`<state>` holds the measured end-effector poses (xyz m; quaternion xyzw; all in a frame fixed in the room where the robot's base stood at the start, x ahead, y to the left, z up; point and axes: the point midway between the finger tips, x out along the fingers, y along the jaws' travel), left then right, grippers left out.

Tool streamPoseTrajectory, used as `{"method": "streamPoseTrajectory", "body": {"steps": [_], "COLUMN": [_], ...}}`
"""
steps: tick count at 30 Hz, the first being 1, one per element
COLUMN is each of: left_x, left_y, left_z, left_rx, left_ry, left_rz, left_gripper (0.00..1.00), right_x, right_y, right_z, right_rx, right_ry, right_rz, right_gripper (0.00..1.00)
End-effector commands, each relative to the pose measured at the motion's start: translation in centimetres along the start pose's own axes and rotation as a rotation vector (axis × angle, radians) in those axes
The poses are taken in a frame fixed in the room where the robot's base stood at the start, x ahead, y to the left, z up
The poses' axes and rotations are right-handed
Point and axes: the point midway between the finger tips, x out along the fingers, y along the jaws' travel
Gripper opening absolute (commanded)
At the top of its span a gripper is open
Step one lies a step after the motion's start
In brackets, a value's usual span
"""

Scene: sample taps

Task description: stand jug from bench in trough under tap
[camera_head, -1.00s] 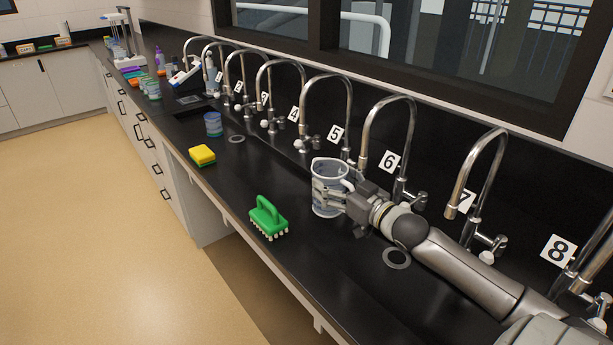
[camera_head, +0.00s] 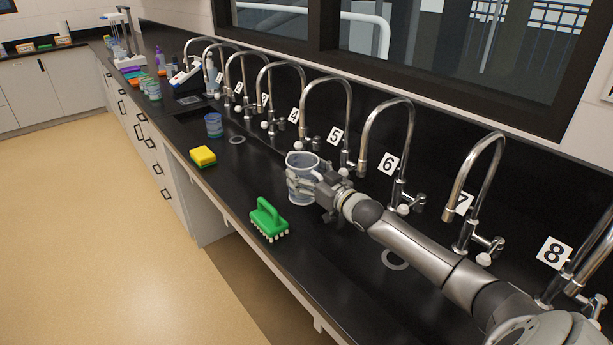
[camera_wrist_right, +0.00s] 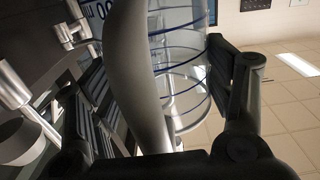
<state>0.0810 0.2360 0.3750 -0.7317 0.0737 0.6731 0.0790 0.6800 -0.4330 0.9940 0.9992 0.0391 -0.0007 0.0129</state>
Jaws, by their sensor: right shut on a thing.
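The clear jug (camera_head: 296,174) with blue bands is upright in my right gripper (camera_head: 308,186), over the black bench (camera_head: 340,285) in front of the tap by label 5 (camera_head: 335,136). I cannot tell whether its base touches the surface below. In the right wrist view, the jug (camera_wrist_right: 182,62) is between the fingers, with its pale handle (camera_wrist_right: 137,75) in front of the camera. A row of curved taps runs along the back, including the tap (camera_head: 362,165) by label 6 (camera_head: 388,163). The trough's edges are hard to make out against the black surface. My left gripper is out of view.
A green brush (camera_head: 267,220) and a yellow sponge (camera_head: 203,156) lie near the front edge. A blue-banded cup (camera_head: 213,125) stands farther left. Ring-shaped fittings (camera_head: 237,140) are in the bench. The bench between brush and sponge is clear.

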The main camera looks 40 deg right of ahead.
Motion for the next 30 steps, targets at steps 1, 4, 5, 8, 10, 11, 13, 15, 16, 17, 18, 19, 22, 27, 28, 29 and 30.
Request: {"method": "streamPoseTrajectory", "body": {"steps": [1, 4, 5, 8, 10, 11, 13, 15, 16, 17, 18, 19, 22, 27, 28, 29, 30], "left_x": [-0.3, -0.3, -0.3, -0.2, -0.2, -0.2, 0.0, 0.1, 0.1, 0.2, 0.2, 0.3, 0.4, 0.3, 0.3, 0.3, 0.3], "left_y": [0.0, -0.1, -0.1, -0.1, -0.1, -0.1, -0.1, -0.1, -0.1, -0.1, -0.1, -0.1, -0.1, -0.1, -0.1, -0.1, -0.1], "left_z": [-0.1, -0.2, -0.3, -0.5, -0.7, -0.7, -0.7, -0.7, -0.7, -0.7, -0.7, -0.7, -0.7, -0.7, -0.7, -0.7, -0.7], "left_rx": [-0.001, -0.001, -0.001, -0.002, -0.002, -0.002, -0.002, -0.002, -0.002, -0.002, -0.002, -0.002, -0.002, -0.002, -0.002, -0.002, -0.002], "left_ry": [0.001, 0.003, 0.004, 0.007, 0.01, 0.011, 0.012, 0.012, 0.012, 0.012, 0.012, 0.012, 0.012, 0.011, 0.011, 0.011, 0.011], "left_rz": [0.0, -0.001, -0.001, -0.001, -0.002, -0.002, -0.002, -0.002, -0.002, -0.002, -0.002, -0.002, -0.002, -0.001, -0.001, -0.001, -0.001], "left_gripper": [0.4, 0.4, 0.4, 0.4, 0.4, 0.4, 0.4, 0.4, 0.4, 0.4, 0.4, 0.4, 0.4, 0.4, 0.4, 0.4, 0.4], "right_x": [0.0, 0.0, 0.0, 0.0, 0.0, 0.0, 0.0, 0.0, 0.0, 0.0, 0.0, 0.0, 0.0, 0.0, 0.0, 0.0, 0.0], "right_y": [0.0, 0.0, 0.0, 0.0, 0.0, 0.0, 0.0, 0.0, 0.0, 0.0, 0.0, 0.0, 0.0, 0.0, 0.0, 0.0, 0.0], "right_z": [0.6, 1.2, 1.2, 1.2, 1.2, 1.3, 1.6, 1.8, 1.9, 2.0, 2.1, 2.2, 2.5, 2.5, 2.5, 2.5, 2.5], "right_rx": [0.001, 0.0, 0.0, -0.001, 0.0, 0.0, 0.0, 0.0, 0.0, 0.0, 0.0, 0.0, 0.0, 0.0, 0.0, 0.0, 0.0], "right_ry": [-0.001, 0.003, 0.004, 0.003, 0.003, 0.003, 0.002, 0.002, 0.002, 0.002, 0.002, 0.002, 0.001, 0.001, 0.001, 0.001, 0.001], "right_rz": [0.001, 0.0, 0.0, 0.0, 0.0, 0.0, 0.0, 0.0, 0.0, 0.0, 0.0, 0.0, 0.001, 0.0, 0.0, 0.0, 0.0], "right_gripper": [0.48, 0.48, 0.48, 0.48, 0.48, 0.48, 0.48, 0.48, 0.48, 0.48, 0.48, 0.48, 0.48, 0.81, 0.85, 0.89, 0.94]}}
